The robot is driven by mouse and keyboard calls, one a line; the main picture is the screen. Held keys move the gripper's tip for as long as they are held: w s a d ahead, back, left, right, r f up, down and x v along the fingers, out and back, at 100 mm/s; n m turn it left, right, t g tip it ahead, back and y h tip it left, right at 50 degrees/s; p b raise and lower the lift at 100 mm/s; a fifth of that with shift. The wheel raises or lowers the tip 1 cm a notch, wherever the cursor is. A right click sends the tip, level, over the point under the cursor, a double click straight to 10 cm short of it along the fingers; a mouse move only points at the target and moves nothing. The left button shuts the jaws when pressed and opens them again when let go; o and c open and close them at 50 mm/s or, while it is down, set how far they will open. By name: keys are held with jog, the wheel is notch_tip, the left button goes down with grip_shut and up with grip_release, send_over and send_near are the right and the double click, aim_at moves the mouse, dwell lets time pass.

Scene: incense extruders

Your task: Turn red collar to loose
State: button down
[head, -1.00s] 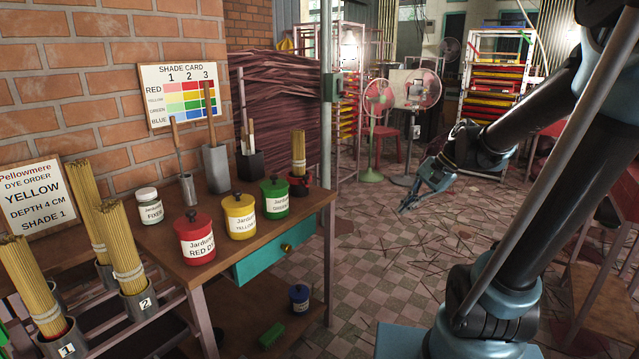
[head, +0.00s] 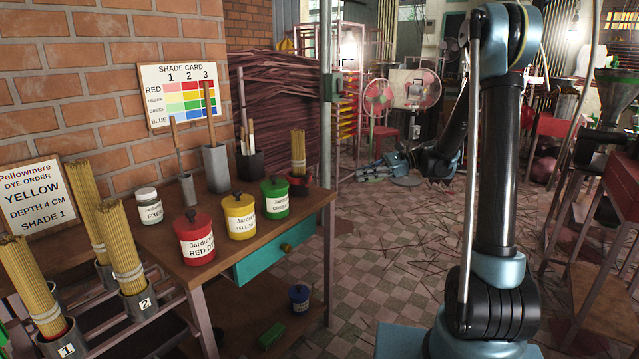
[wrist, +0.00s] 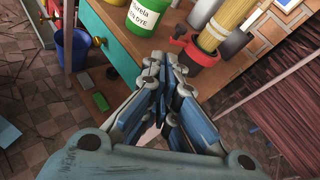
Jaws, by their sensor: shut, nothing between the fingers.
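The red collar (wrist: 199,55) is around the foot of a bundle of yellow sticks (wrist: 234,22) in the wrist view, with a short dark lever or knob on its left side. In the head view the same bundle (head: 298,152) stands at the table's right end, and the collar (head: 299,188) is small and dark there. My gripper (wrist: 166,63) is shut and empty, below and left of the collar in the wrist view, apart from it. In the head view my gripper (head: 362,172) is right of the table, pointing left. I cannot tell the collar's turn position.
A green dye jar (head: 274,198) stands left of the bundle, with yellow (head: 240,216) and red (head: 196,240) jars further left. The wooden table (head: 322,197) has a teal drawer (head: 262,262). A blue pot (head: 299,298) is below.

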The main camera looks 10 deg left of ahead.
jog(key=w+a+f+m+g+y, duration=0.1)
jog(key=w+a+f+y, duration=0.1)
jog(key=w, duration=0.1)
jog(key=g, duration=0.2)
send_near(305, 180)
jog(key=shift+m, duration=0.3)
jog(key=a, duration=0.3)
jog(key=s+a+f, duration=0.1)
jog(key=a, duration=0.1)
jog(key=shift+a+f, duration=0.1)
jog(key=shift+s, duration=0.1)
jog(key=shift+s+a, duration=0.85)
jog(key=shift+s, duration=0.25)
